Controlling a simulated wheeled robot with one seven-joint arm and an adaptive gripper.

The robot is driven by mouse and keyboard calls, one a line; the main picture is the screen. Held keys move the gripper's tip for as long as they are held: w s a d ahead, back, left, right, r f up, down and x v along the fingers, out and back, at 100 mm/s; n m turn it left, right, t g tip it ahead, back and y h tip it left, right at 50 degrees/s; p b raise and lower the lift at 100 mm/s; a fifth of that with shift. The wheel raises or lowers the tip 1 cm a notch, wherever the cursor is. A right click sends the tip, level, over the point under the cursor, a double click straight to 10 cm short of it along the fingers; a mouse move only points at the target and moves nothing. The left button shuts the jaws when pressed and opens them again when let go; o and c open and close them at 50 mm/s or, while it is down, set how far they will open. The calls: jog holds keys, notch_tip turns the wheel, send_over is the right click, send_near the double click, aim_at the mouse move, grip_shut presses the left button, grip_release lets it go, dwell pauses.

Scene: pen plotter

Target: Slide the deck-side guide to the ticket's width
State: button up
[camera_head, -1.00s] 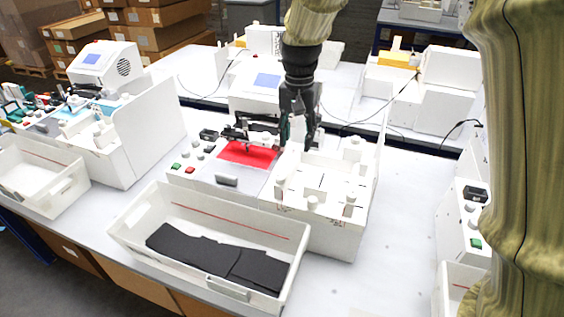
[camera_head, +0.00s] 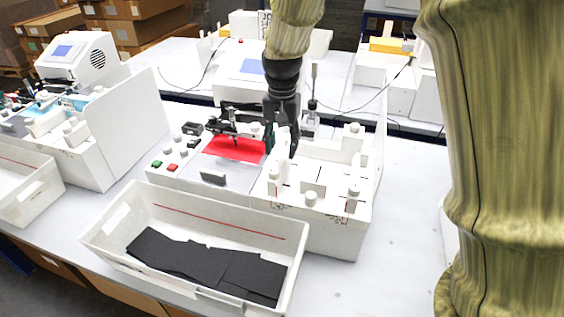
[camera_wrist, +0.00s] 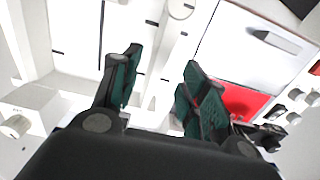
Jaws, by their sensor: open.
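The white plotter has a red panel (camera_head: 235,148) on its bed and a white deck (camera_head: 325,172) with short black marks to the right. A white rail-like piece (camera_head: 279,172) stands along the deck's left edge; I cannot tell if it is the deck-side guide. My gripper (camera_head: 281,150) hangs pointing down over this edge, hiding part of it. In the wrist view my gripper (camera_wrist: 160,82) is open with green-padded fingers apart and nothing visible between them. The deck (camera_wrist: 75,30) and red panel (camera_wrist: 238,98) show there too. I cannot single out the ticket.
A white bin (camera_head: 120,215) holding black sheets (camera_head: 205,262) stands in front of the plotter. Bare table (camera_head: 405,200) lies to the right.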

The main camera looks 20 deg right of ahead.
aim_at(282, 160)
jog(key=shift+s+f+p, duration=0.1)
jog(key=shift+f+p, duration=0.5)
jog(key=shift+f, duration=2.85)
grip_shut()
